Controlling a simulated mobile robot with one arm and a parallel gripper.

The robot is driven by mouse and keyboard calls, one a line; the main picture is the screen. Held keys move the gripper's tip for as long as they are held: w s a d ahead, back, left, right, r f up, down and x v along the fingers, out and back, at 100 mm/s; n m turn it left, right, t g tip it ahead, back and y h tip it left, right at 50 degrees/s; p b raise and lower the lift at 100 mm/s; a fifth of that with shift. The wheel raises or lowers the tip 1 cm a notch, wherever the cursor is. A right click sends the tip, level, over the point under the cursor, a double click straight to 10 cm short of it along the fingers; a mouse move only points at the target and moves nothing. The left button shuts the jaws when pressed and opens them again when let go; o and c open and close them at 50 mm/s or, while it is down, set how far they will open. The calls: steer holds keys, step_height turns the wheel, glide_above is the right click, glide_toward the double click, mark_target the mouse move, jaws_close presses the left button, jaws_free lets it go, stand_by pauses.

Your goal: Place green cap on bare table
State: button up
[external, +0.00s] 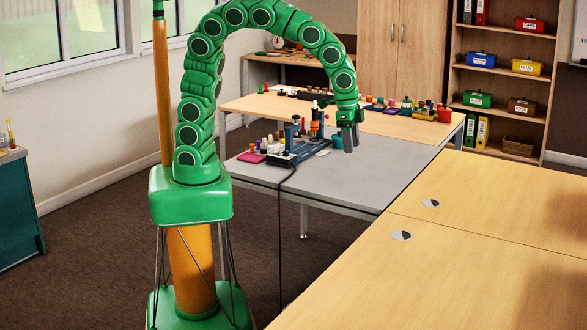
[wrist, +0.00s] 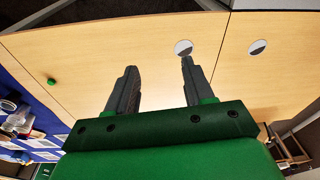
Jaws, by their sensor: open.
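A small green cap (wrist: 51,81) lies by itself on a light wooden surface, at the left of the wrist view. I cannot pick it out in the external view. The bare wooden table (external: 490,235) fills the right front of the external view; a wooden top (wrist: 95,60) with two round inserts spans the wrist view. My gripper (external: 351,143) hangs fingers-down near the right part of the grey table. In the wrist view my gripper (wrist: 159,65) is open, with nothing between its fingers, and the cap is well to their left.
The grey table (external: 345,180) carries a dark rack (external: 290,153) and several small bottles. A wooden table (external: 395,122) behind holds several coloured containers and a red cup (external: 444,115). Round inserts (external: 401,235) mark the bare table, which is otherwise clear where seen.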

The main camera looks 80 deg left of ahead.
steer(key=s+a+r+n+g, duration=0.1)
steer(key=s+a+r+n, duration=0.1)
steer(key=s+a, duration=0.6)
steer(key=s+a+r+n+g, duration=0.15)
steer(key=s+a, duration=0.25)
steer(key=a, duration=0.7)
steer(key=s+a+n, duration=0.2)
steer(key=s+a, duration=0.2)
steer(key=s, duration=0.4)
steer(key=s+a+n, duration=0.2)
steer(key=s+a, duration=0.3)
steer(key=s, duration=0.4)
steer(key=shift+s+a+g+y, duration=0.15)
steer(key=shift+s+g+y, duration=0.05)
steer(key=shift+g+y, duration=0.2)
